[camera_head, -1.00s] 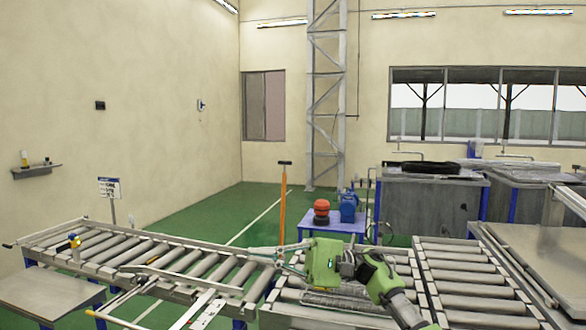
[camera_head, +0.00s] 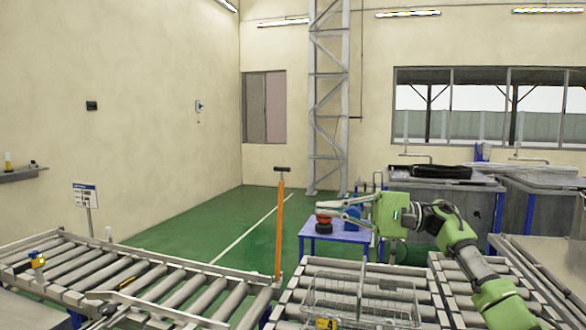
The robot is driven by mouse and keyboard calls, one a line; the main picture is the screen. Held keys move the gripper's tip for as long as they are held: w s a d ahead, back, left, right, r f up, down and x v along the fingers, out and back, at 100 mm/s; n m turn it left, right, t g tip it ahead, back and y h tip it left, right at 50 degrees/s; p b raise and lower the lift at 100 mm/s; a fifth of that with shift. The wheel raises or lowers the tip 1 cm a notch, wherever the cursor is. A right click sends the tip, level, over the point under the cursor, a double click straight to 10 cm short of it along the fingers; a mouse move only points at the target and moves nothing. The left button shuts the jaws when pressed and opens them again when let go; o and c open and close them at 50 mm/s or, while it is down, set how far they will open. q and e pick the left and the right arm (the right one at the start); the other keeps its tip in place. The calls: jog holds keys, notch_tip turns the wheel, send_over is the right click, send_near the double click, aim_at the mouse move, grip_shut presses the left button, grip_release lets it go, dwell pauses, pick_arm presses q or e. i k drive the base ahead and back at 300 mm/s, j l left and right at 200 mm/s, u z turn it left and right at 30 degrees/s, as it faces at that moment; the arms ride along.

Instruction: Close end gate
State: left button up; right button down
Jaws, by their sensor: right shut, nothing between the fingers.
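My right gripper (camera_head: 326,207), green with pale linkage fingers, is shut and empty. It is held in the air above the middle roller conveyor (camera_head: 300,290), fingers pointing left. Its fingertips overlap the red-orange object on the blue table behind; I cannot tell a contact. A pale bar frame (camera_head: 120,297) lies across the near side of the left roller conveyor (camera_head: 60,262); whether it is the end gate I cannot tell. My left gripper is not in view.
A blue table (camera_head: 335,234) and grey tanks (camera_head: 450,208) stand further back. Green floor (camera_head: 200,225) is open at back left.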

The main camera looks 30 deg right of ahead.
aim_at(277, 277)
jog(key=i+l, duration=1.1)
jog(key=l, duration=0.1)
